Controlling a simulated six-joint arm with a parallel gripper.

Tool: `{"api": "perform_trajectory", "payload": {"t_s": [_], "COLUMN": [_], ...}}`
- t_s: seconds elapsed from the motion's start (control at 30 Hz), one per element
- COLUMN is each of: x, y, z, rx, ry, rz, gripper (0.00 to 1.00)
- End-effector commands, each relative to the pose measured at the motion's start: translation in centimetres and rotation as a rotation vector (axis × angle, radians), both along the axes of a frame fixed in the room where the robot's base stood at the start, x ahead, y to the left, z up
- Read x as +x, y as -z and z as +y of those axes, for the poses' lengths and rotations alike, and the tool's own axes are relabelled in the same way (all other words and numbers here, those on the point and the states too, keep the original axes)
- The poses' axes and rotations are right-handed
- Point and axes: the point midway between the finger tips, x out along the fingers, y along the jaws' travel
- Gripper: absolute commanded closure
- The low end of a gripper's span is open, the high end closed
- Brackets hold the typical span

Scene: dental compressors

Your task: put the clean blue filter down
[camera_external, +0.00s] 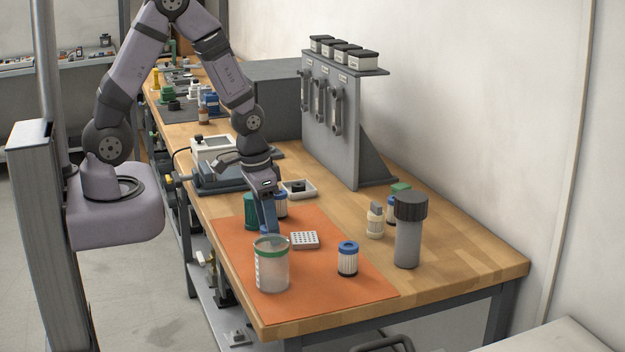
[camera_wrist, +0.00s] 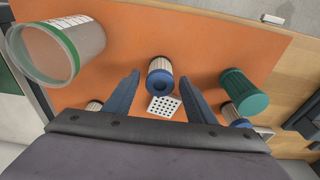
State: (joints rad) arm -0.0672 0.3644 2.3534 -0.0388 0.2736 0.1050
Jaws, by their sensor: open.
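In the wrist view, a white pleated filter with a blue end (camera_wrist: 160,76) stands on the orange mat (camera_wrist: 128,22), between my gripper's fingertips (camera_wrist: 160,78). My gripper (camera_external: 268,226) is open, with its blue fingers pointing down at the mat in the external view. A gap shows between each fingertip and the filter. In the external view this filter is largely hidden behind the jar and fingers. Another blue-topped filter (camera_external: 347,258) stands at the mat's front right. A third (camera_external: 281,205) stands behind my gripper. I cannot tell by sight which is clean.
A translucent jar with a green rim (camera_external: 271,266) stands in front of my gripper. A green cup (camera_external: 251,211) is behind it. A white perforated block (camera_external: 305,240) lies close by. A grey canister (camera_external: 408,232) and a cream bottle (camera_external: 375,221) stand to the right.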

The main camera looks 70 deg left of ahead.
Motion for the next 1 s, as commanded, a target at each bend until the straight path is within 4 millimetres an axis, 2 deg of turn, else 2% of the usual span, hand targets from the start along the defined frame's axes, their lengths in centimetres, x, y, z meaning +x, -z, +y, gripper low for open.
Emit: {"api": "perform_trajectory", "payload": {"t_s": [0.4, 0.6, 0.93, 1.0], "x": [-0.8, -1.3, -1.6, -2.3], "y": [-6.3, -8.5, -9.8, -9.7], "z": [0.0, 0.0, 0.0, -0.2], "rx": [0.001, 0.001, 0.000, -0.001], "ry": [-0.001, -0.001, -0.001, 0.001], "rz": [-0.006, -0.002, 0.001, 0.012], "gripper": [0.49, 0.49, 0.49, 0.49]}}
